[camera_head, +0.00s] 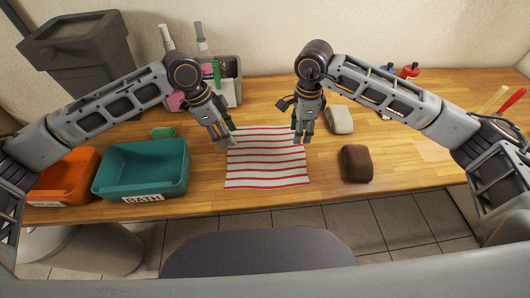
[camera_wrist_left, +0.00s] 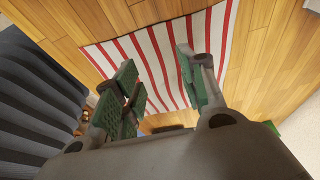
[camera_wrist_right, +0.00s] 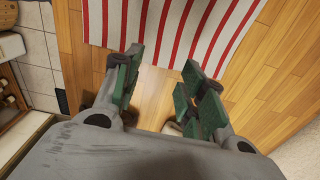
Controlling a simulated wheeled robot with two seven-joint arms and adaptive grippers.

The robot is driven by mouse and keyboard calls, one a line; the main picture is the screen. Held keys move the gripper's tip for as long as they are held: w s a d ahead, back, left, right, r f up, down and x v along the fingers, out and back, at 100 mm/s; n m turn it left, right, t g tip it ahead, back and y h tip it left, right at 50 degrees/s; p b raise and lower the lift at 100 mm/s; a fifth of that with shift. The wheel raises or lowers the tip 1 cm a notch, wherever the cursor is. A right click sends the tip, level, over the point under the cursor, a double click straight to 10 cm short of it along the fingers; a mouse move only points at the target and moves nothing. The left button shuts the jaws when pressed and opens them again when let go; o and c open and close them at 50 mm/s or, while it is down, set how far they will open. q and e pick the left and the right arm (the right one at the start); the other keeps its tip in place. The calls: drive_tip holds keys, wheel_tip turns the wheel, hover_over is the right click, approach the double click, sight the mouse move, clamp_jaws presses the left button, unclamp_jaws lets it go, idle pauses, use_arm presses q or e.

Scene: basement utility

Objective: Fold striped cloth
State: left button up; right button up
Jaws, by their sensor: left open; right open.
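The red and white striped cloth (camera_head: 266,160) lies spread flat on the wooden table, its stripes running left to right in the head view. It also shows in the left wrist view (camera_wrist_left: 160,58) and the right wrist view (camera_wrist_right: 170,30). My left gripper (camera_head: 226,142) is open and empty at the cloth's far left corner; whether it touches the cloth I cannot tell. In the left wrist view its fingers overlap the cloth. My right gripper (camera_head: 302,138) is open and empty near the far right corner. In the right wrist view bare wood shows between its fingers.
A teal bin labelled BATH (camera_head: 143,170) and an orange bin (camera_head: 62,180) stand left of the cloth. A brown rounded object (camera_head: 356,163) and a pale one (camera_head: 339,119) lie to the right. A grey caddy with bottles (camera_head: 229,80) stands behind. The table's front edge is close below the cloth.

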sight(233, 155)
use_arm(q)
drive_tip(key=shift+f, duration=3.95)
use_arm(e)
drive_tip(key=shift+f, duration=3.95)
use_arm(q)
drive_tip(key=shift+f, duration=0.1)
use_arm(e)
drive_tip(key=shift+f, duration=0.2)
use_arm(q)
drive_tip(key=shift+s, duration=0.1)
drive_tip(key=c, duration=0.5)
use_arm(e)
drive_tip(key=shift+s, duration=0.1)
drive_tip(key=c, duration=0.5)
use_arm(q)
drive_tip(key=shift+f, duration=0.1)
clamp_jaws()
use_arm(e)
clamp_jaws()
drive_tip(key=shift+f, duration=0.1)
use_arm(q)
drive_tip(key=shift+r, duration=0.25)
use_arm(e)
drive_tip(key=shift+r, duration=0.25)
